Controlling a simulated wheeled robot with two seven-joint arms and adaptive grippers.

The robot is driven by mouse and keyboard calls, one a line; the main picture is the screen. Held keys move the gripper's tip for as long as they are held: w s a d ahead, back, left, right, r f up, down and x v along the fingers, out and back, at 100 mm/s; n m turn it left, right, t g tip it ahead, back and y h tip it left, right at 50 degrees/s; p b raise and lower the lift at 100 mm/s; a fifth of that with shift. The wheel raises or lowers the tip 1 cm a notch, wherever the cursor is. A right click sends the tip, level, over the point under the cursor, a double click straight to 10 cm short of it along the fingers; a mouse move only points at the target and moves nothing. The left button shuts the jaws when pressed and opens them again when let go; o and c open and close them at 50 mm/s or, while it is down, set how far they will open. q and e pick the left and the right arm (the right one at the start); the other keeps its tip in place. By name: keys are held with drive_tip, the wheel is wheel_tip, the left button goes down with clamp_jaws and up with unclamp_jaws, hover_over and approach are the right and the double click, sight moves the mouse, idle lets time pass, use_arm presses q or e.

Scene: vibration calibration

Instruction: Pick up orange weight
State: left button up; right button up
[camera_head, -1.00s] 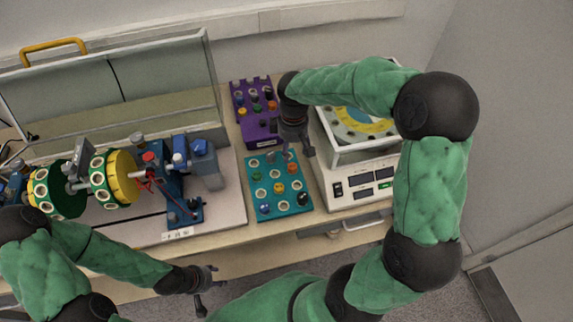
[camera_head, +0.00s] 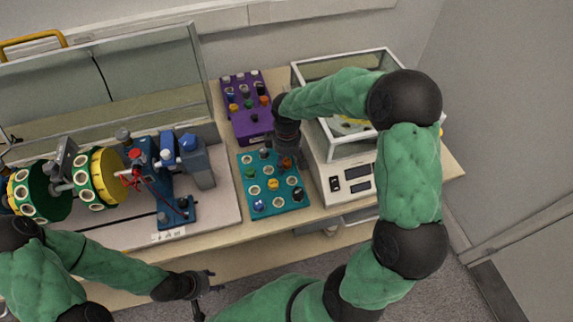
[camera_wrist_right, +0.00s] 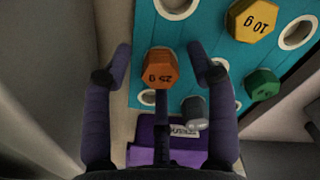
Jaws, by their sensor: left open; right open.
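The orange weight (camera_wrist_right: 160,70), marked 25 g, stands in the teal tray (camera_wrist_right: 150,35) and shows between the fingers of my right gripper (camera_wrist_right: 165,72) in the right wrist view. The fingers are open, one on each side of it, apart from it. In the head view my right gripper (camera_head: 287,158) is over the upper right part of the teal tray (camera_head: 247,206) and largely hides the orange weight. My left gripper (camera_head: 203,283) is open and empty in front of the table, away from the weights.
A yellow 10 g weight (camera_wrist_right: 252,20), a green weight (camera_wrist_right: 262,84) and a grey weight (camera_wrist_right: 194,112) stand near the orange one. A purple tray (camera_head: 262,84) lies behind the teal tray. A balance (camera_head: 325,175) stands close on the right, a wheeled machine (camera_head: 100,178) on the left.

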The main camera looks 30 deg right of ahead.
drive_tip(key=c, duration=1)
drive_tip(key=shift+r, duration=0.15)
